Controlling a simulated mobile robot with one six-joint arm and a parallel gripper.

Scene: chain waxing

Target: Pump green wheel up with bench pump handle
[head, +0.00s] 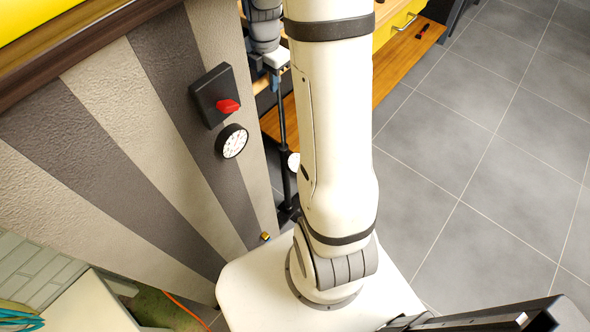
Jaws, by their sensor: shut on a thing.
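My gripper (273,76) is partly hidden behind my white arm, at the top middle of the head view. It points down and is shut at the top of a thin black upright rod (282,125), which looks like the bench pump with its handle in my jaws. The handle itself is mostly hidden. The rod runs down to a dark base (288,211) near the floor. A white round dial (293,162) shows partly beside the rod. I cannot make out the green wheel for sure; teal curved strands (18,318) show at the lower left edge.
A striped counter side (130,120) stands on the left, with a red knob (228,106) on a black box and a round gauge (232,142). An orange hose (186,310) lies below. A wooden shelf (400,58) is behind. The grey floor (490,170) at right is clear.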

